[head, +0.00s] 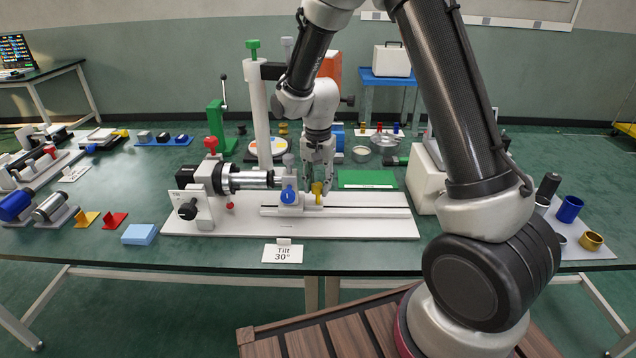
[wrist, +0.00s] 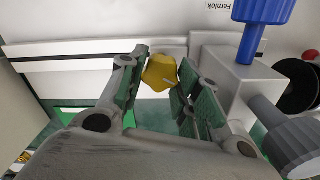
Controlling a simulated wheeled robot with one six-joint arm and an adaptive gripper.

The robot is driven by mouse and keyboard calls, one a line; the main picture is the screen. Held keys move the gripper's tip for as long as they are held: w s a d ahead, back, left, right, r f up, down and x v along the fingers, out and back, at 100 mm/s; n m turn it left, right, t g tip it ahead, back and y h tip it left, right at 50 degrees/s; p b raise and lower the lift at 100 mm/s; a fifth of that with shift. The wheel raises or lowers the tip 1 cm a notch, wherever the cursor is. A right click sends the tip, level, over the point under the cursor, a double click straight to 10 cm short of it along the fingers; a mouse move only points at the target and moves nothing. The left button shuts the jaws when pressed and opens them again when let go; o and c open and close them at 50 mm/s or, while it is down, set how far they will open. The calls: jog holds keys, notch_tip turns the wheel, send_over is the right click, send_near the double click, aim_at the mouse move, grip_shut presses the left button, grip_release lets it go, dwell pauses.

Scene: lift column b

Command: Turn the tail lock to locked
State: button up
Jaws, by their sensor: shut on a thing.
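A small tailstock (head: 290,209) with a blue knob (head: 289,194) stands on the white lathe-like bench fixture. A yellow knob (head: 317,189) sits just right of it, low on the rail; I take it to be the tail lock. My gripper (head: 318,178) points down over the yellow knob. In the wrist view the yellow knob (wrist: 159,72) lies between the fingers of my gripper (wrist: 163,78), which is shut on it. The blue knob (wrist: 262,10) stands close to the right finger. The lock's setting cannot be read.
A dark and silver headstock (head: 235,179) stands left of the tailstock. The white rail base (head: 385,225) is clear to the right. A green mat (head: 367,179) lies behind. A "Tilt 30°" card (head: 283,254) stands in front.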

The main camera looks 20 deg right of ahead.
aim_at(318, 185)
dwell(0.3)
jog(key=o, duration=1)
jog(key=shift+o, duration=0.2)
notch_tip(318, 185, up, 12)
